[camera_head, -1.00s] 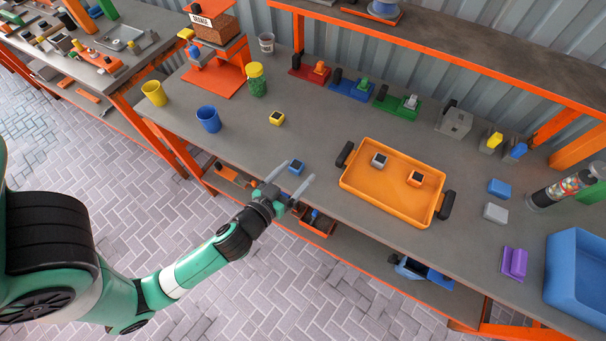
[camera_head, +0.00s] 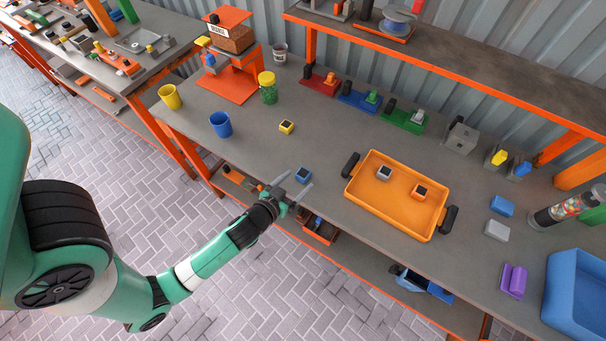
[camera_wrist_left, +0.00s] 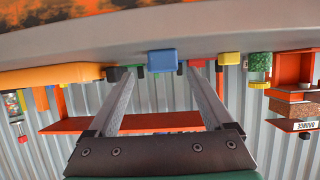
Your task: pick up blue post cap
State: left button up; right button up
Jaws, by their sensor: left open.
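The blue post cap (camera_head: 303,175) is a small blue block with a dark top, on the workbench near its front edge, left of the orange tray. My left gripper (camera_head: 294,185) is open at the bench's front edge, with its two fingers reaching toward the cap. In the left wrist view the blue cap (camera_wrist_left: 162,61) shows between and beyond the tips of the open gripper (camera_wrist_left: 161,72). The cap appears apart from both fingers, though the exact gap is hard to tell. My right gripper is out of view.
The orange tray (camera_head: 381,219) with black handles holds two caps, right of the gripper. A yellow cap (camera_head: 286,127) and a blue cup (camera_head: 221,124) stand to the left. A blue bin (camera_head: 575,295) is at far right. Bench space around the blue cap is clear.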

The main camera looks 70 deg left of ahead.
aim_at(302, 174)
pick_arm(q)
jog(key=x, duration=0.4)
jog(key=shift+w+a+r, duration=0.1)
jog(key=shift+w+a, duration=0.15)
jog(key=shift+a, duration=0.2)
grip_shut()
